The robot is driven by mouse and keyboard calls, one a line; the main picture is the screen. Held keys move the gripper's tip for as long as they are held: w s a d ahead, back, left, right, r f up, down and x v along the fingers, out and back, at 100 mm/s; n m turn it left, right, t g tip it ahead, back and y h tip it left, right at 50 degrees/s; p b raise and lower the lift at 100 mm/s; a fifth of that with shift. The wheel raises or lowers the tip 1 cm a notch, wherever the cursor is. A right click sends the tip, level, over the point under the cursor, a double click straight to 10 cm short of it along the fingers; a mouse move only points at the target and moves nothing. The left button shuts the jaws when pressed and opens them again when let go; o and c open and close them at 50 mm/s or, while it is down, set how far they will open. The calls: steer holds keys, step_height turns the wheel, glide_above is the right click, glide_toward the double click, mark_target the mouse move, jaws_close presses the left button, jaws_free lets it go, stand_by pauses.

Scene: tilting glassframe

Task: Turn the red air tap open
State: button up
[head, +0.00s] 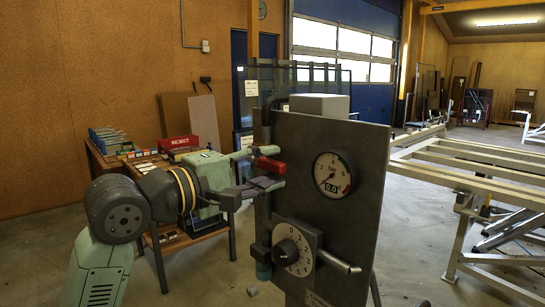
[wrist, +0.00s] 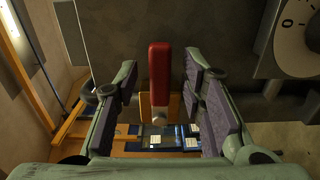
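The red air tap handle (head: 268,165) is at the left edge of a dark upright panel (head: 335,235). In the wrist view the red handle (wrist: 159,70) runs up and down in the picture, with its lower end at a metal pivot. My gripper (head: 260,175) is at the handle from the left. In the wrist view my gripper (wrist: 161,85) is open, with one padded finger on each side of the handle and a visible gap on both sides. Whether the fingertips reach past the handle is hard to tell.
The panel carries a round pressure gauge (head: 332,175) reading 0.0 and a black numbered knob (head: 291,250) below it. A wooden bench (head: 150,165) with a red REJECT box (head: 178,142) stands behind my arm. A pale metal frame (head: 465,175) is at the right.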

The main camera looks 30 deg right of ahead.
steer(key=shift+w+d, duration=0.15)
steer(key=shift+d, duration=0.75)
steer(key=shift+c, duration=0.2)
jaws_close()
